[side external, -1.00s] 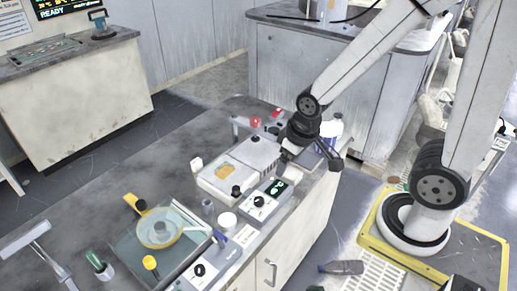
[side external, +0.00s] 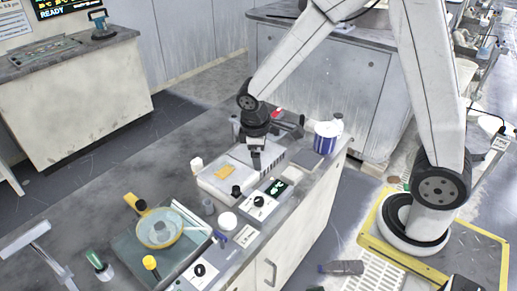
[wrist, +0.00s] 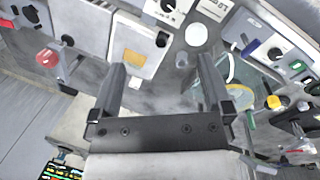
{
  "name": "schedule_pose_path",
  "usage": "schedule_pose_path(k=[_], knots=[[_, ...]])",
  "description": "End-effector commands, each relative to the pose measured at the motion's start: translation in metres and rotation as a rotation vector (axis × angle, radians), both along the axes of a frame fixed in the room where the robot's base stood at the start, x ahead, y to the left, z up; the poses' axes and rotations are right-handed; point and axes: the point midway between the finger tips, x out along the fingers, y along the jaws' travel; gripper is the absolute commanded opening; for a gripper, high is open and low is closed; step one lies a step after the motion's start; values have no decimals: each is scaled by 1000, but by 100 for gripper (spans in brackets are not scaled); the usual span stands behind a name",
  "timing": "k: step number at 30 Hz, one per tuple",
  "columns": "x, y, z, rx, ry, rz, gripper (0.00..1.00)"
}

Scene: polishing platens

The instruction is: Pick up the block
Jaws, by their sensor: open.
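A small orange-yellow piece (side external: 225,170) lies on top of a pale boxy unit (side external: 212,183) on the bench. It looks flat, and I cannot tell for sure that it is the block. It also shows in the wrist view (wrist: 133,57), near the left finger. A small whitish upright piece (side external: 196,164) stands at the back left corner of that unit. My gripper (side external: 256,163) points down above the right part of the unit, right of the orange piece. In the wrist view my gripper (wrist: 162,64) has its fingers wide apart with nothing held between them.
A black knob (side external: 236,191) stands up at the front of the pale unit. A control box with a green display (side external: 276,187), a white jar (side external: 227,221) and a yellow-rimmed dish (side external: 159,228) are nearby. A blue-and-white tub (side external: 326,138) stands at the right.

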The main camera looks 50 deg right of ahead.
Motion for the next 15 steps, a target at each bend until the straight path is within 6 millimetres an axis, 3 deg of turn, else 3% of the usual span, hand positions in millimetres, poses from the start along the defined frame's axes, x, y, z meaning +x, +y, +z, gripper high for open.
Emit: schedule_pose_path(k=[15], knots=[[94, -10, -48, -321, 272, 465, 100]])
